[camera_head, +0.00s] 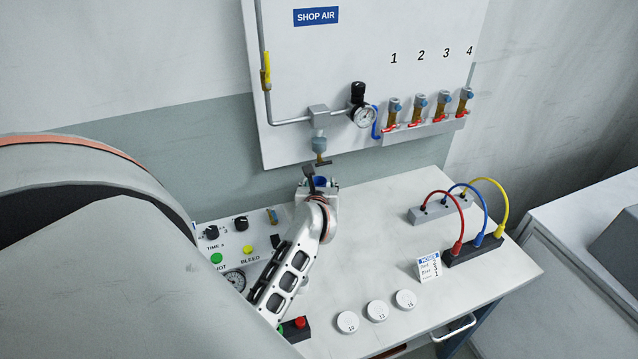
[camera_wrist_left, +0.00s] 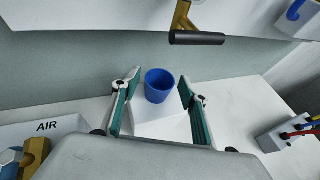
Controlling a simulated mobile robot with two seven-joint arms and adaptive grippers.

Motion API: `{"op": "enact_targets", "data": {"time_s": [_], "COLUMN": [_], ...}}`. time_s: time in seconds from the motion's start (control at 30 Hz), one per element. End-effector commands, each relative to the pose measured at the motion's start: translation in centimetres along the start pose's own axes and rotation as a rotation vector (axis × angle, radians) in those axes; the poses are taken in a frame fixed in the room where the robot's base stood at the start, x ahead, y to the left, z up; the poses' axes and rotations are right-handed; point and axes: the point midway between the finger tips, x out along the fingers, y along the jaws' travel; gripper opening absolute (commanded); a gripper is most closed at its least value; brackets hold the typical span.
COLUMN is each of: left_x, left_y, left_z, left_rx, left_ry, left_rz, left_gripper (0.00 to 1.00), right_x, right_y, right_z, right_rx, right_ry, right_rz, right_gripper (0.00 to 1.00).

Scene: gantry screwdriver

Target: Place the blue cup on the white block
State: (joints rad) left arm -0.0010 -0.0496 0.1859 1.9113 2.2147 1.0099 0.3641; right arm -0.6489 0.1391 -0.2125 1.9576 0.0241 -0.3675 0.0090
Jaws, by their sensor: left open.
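The blue cup (camera_wrist_left: 160,86) stands upright between the fingers of my left gripper (camera_wrist_left: 157,92) in the left wrist view. The fingers are open, with a visible gap on both sides of the cup. The white block (camera_wrist_left: 162,127) shows directly below the cup, which appears to rest on its top; the contact is hard to make out. In the head view a bit of the blue cup (camera_head: 320,182) shows between the fingertips of my left gripper (camera_head: 318,185), and the gripper hides most of the block. My right gripper is not in view.
A pipe outlet (camera_head: 320,158) with a dark handle hangs just behind the gripper. A control panel (camera_head: 262,226) lies left of the arm. Hose blocks (camera_head: 472,250), a small sign card (camera_head: 429,267) and white discs (camera_head: 376,311) stand to the right. The table's middle is clear.

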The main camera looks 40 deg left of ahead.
Motion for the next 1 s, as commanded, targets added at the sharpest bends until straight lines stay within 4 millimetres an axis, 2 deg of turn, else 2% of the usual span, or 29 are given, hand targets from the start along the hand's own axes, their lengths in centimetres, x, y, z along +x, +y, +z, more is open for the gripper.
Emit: {"op": "enact_targets", "data": {"time_s": [0.3, 0.5, 0.7, 1.0], "left_x": [-6.7, -9.6, -10.7, -10.8], "left_y": [0.0, 0.0, 0.1, 0.1], "left_z": [-0.1, -0.2, -0.1, -0.1], "left_rx": [-0.001, 0.000, 0.000, 0.000], "left_ry": [0.002, 0.002, 0.002, 0.001], "left_rz": [0.000, -0.001, 0.001, 0.001], "left_gripper": [0.44, 0.44, 0.44, 0.44], "right_x": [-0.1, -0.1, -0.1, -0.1], "right_y": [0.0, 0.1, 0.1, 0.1], "right_z": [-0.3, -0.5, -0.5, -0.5], "right_rx": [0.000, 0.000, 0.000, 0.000], "right_ry": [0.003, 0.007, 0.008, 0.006], "right_rz": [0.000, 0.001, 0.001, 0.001], "right_gripper": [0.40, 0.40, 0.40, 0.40]}}
